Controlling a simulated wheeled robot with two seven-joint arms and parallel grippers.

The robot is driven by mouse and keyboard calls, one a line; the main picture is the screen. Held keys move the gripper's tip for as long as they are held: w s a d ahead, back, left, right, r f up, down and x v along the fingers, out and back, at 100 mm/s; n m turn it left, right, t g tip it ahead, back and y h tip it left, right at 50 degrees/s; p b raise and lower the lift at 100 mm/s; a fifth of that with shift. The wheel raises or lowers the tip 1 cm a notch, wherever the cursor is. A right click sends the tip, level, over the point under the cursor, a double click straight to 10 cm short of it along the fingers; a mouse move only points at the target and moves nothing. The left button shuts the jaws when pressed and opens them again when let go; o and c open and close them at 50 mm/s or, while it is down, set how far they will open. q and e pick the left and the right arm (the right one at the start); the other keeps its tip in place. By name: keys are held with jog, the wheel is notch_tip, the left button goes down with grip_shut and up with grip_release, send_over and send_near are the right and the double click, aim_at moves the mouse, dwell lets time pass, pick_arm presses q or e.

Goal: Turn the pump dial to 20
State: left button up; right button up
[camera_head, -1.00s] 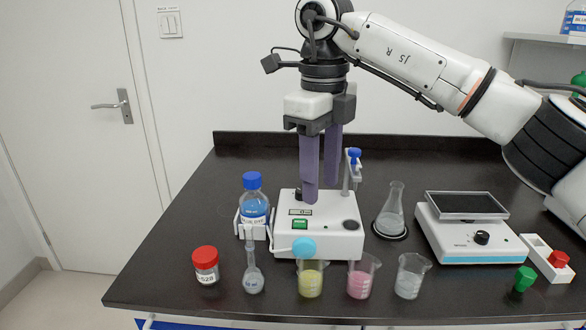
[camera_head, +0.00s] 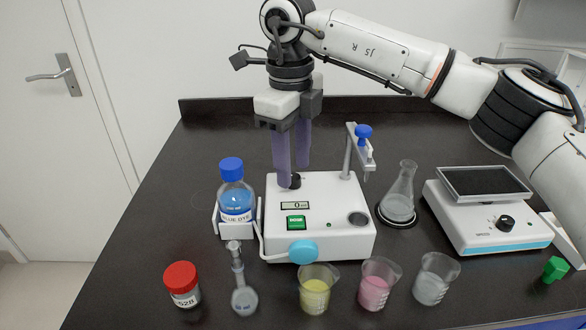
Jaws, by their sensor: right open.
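The pump (camera_head: 345,238) is a white box on the dark bench, with a small display (camera_head: 296,205) that reads 0 and a green button (camera_head: 296,222). Its black dial (camera_head: 295,182) is on the top at the back left, partly hidden by a finger. My right gripper (camera_head: 293,177) points straight down over that corner with its purple fingers open. One finger is in front of and left of the dial, the other behind and right of it. I cannot tell whether either touches it. My left gripper is not in view.
A blue dye bottle (camera_head: 236,199) stands close left of the pump. A post with a blue knob (camera_head: 363,132) rises at its back right. A flask (camera_head: 400,195) and a white device (camera_head: 490,231) stand to the right. Beakers (camera_head: 315,292) and a red-capped jar (camera_head: 183,285) line the front.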

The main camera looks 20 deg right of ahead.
jog(key=shift+f, duration=0.75)
jog(key=shift+w+f, duration=0.1)
jog(key=shift+f, duration=0.05)
grip_shut()
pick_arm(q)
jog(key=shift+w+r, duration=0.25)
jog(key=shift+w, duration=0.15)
